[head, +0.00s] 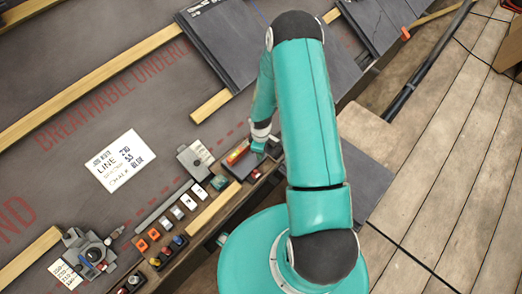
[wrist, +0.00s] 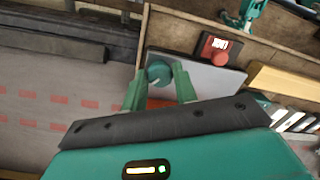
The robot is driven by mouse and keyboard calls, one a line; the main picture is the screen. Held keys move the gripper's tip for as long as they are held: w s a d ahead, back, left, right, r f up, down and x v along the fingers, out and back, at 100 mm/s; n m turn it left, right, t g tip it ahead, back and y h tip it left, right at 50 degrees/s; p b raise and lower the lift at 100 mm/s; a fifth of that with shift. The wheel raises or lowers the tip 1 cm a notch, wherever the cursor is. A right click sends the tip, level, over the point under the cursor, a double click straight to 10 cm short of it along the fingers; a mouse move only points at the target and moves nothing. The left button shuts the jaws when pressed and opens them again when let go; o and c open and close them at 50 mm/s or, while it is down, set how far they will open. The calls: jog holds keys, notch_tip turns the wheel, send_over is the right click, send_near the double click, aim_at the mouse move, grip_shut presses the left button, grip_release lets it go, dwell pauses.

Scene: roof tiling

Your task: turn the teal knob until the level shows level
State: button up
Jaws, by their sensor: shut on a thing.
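The teal knob (wrist: 158,73) sits on a grey plate (wrist: 205,77) in the wrist view. My gripper (wrist: 159,83) has its two green fingers on either side of the knob and is shut on it. In the head view my gripper (head: 258,147) reaches down to the right end of the plate, and the knob cannot be made out apart from the fingers. A small red and yellow bar (head: 237,153), which may be the level, lies on the plate beside my gripper. Its bubble is too small to read. In the wrist view my gripper body hides most of it.
A red button (wrist: 215,52) stands close beside the plate. A row of small switches and blocks (head: 178,212) runs along the wooden tray to the left. Dark slates (head: 232,42) and wooden battens (head: 95,82) lie on the roof beyond. Wooden decking (head: 440,170) is at right.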

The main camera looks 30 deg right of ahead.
jog(key=m, duration=0.5)
jog(key=shift+w+d+m, duration=0.1)
jog(key=shift+m, duration=1.8)
jog(key=shift+d+m, duration=0.2)
jog(key=shift+m, duration=0.3)
dwell(1.8)
jog(key=o, duration=1)
jog(key=shift+c, duration=0.2)
jog(key=shift+a, duration=0.15)
jog(key=shift+r, duration=0.1)
jog(key=shift+r, duration=0.3)
notch_tip(320, 180, up, 13)
jog(key=shift+w+d, duration=0.25)
jog(key=shift+w, duration=0.05)
